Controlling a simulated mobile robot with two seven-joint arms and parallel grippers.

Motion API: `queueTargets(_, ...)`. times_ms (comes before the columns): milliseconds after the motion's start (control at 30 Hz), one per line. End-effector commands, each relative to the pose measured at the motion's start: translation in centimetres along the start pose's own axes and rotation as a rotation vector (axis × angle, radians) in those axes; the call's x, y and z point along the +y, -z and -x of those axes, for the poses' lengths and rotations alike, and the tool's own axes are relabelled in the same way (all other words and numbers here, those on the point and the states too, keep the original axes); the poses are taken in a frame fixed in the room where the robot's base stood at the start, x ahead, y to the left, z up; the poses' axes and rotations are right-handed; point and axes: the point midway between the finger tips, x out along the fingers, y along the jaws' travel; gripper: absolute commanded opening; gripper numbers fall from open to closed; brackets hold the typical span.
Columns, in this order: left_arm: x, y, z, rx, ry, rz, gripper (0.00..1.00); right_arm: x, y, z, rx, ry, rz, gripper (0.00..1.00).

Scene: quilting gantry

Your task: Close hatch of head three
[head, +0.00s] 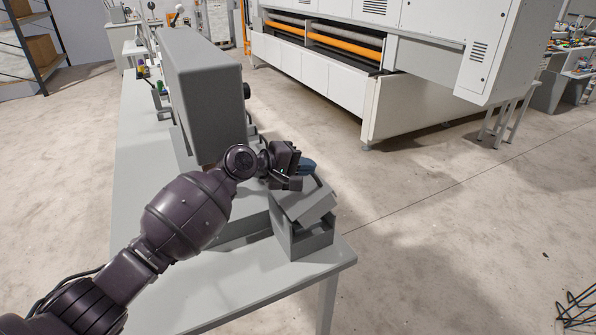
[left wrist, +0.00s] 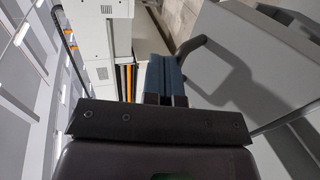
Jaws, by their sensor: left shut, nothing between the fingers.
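A grey tilted hatch panel (head: 305,204) stands partly open over a small grey box (head: 306,242) at the near end of the grey table. My left gripper (head: 308,167) is just above and behind the hatch's upper edge; its blue fingers are shut and empty. In the left wrist view the shut fingers (left wrist: 166,78) are beside a dark curved bar (left wrist: 190,46) on a large grey panel (left wrist: 255,55), which looks like the hatch. I cannot tell if they touch. No number shows on the head. My right gripper is out of view.
A tall grey machine housing (head: 205,95) stands on the table (head: 137,110) behind my left arm. A large white machine with orange rollers (head: 345,42) stands across the floor.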

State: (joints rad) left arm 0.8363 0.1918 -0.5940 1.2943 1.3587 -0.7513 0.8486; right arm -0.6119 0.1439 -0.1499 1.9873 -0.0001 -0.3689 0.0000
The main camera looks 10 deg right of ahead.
Motion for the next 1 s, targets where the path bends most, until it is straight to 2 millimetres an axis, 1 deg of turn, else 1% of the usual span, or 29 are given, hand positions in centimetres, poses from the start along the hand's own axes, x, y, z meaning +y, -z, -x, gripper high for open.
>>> queueTargets(33,-0.2,0.0,-0.6,-0.001,0.0,0.002,0.0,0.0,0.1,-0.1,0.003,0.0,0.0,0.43)
queueTargets(200,-0.7,0.2,-2.2,-0.001,-0.001,0.002,0.0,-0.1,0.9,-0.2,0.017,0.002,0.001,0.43)
queueTargets(267,-0.7,0.2,-2.6,0.001,0.044,-0.005,0.0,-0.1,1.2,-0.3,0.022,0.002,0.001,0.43)
queueTargets(433,-1.5,0.2,-3.7,0.001,0.142,-0.001,0.0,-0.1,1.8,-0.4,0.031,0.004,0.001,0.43)
queueTargets(667,-2.1,0.2,-4.5,0.001,0.137,0.001,0.0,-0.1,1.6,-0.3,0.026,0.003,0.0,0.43)
queueTargets(1000,-2.4,0.2,-4.8,0.001,0.136,-0.001,0.0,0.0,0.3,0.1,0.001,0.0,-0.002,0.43)
